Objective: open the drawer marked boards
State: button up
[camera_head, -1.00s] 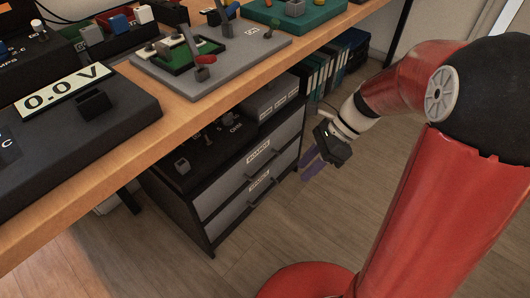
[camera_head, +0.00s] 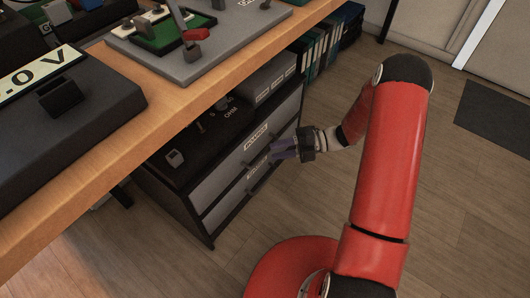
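A dark cabinet under the bench has two grey-fronted drawers, an upper drawer (camera_head: 228,162) and a lower drawer (camera_head: 226,209). Each has a small white label and a dark bar handle; the labels are too small to read surely, so I cannot tell which says boards. Both drawers look closed. The fingers look apart, with nothing clearly held. I cannot tell whether they touch the handle or surround it.
The wooden bench top (camera_head: 150,128) overhangs the cabinet at the left, carrying a meter (camera_head: 70,125) and a grey board (camera_head: 225,50). Binders (camera_head: 318,45) stand behind the cabinet. The floor to the right (camera_head: 460,190) is clear, with a dark mat (camera_head: 495,115) beyond.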

aim_at(265, 152)
jog(key=shift+s+a+f, duration=0.15)
jog(key=shift+a+f, duration=0.05)
jog(key=shift+a, duration=0.95)
jog(key=shift+s+a+f, duration=0.15)
jog(key=shift+a, duration=1)
jog(key=shift+c, duration=0.2)
grip_shut()
